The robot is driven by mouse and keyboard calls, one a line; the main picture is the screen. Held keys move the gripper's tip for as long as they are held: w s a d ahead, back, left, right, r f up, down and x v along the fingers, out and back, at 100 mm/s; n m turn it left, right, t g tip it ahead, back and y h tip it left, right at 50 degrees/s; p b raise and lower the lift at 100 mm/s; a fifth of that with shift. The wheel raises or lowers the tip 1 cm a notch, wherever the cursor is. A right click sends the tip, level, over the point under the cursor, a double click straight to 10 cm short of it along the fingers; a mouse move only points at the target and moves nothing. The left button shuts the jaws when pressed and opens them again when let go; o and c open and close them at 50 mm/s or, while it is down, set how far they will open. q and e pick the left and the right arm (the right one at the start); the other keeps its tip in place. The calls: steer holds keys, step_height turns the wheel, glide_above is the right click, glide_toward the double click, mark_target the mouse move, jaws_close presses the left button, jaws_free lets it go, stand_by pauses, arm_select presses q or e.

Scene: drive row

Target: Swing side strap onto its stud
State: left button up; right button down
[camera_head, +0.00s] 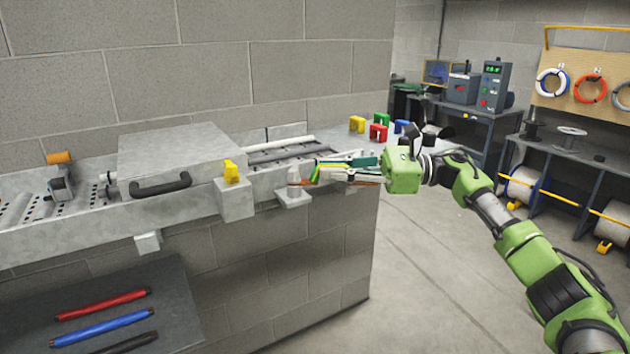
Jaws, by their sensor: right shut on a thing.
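My right gripper (318,171) reaches in from the right to the front edge of the bench, at the right end of the row. It is shut on the side strap. A thin copper-brown strip (300,185), which looks like the strap, runs along the lower side of the fingers. A narrow yellow-and-green piece (316,171) shows by the fingertips. The fingers hide most of the strap, and its stud cannot be made out. My left gripper is not in view.
A grey box with a black handle (160,187) stands left on the bench. A yellow block (231,171) sits on a grey block in front. Yellow, red (378,132) and blue blocks stand behind my gripper. Red, blue and black bars lie on a lower shelf (170,300). The floor at right is open.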

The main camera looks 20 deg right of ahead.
stand_by(0.5)
steer(key=c, duration=2)
jaws_free()
steer(key=v, duration=1.2)
steer(key=shift+w+d, duration=0.1)
